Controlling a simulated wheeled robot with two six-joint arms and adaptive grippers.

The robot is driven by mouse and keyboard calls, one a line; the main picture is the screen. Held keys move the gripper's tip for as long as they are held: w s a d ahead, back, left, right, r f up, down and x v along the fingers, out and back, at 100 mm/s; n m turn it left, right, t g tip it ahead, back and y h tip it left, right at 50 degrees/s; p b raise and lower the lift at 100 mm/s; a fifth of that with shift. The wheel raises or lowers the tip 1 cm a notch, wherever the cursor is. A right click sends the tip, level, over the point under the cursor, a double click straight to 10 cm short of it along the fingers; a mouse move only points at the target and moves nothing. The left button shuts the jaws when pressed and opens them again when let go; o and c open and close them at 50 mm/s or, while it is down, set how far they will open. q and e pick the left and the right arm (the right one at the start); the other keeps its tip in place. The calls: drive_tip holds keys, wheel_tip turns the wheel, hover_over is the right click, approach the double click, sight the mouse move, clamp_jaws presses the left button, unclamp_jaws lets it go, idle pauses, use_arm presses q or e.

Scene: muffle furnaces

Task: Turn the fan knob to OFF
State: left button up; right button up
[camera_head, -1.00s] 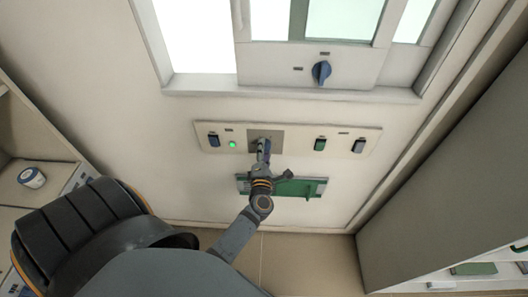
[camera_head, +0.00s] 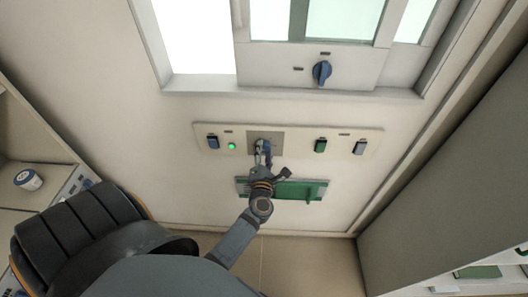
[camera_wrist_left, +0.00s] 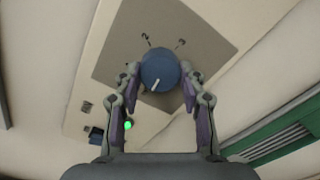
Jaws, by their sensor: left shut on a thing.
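A round blue knob (camera_wrist_left: 159,69) sits on a square grey plate (camera_wrist_left: 118,55) in the left wrist view. Its white line points down and slightly left in that view. My left gripper (camera_wrist_left: 161,88) is shut on this knob, one finger on each side. In the head view my left gripper (camera_head: 263,155) is at the grey plate (camera_head: 276,136) of the wall panel and hides most of the knob. My right gripper is in neither view.
The wall panel (camera_head: 297,140) bears a lit green lamp (camera_head: 232,146), a blue switch (camera_head: 213,142), a green switch (camera_head: 320,146) and a grey-blue switch (camera_head: 360,147). Another blue knob (camera_head: 322,72) is above. A green tray-like part (camera_head: 300,190) lies below the panel.

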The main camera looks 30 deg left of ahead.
use_arm(q)
drive_tip(key=o, duration=1.1)
drive_tip(key=shift+o, duration=0.2)
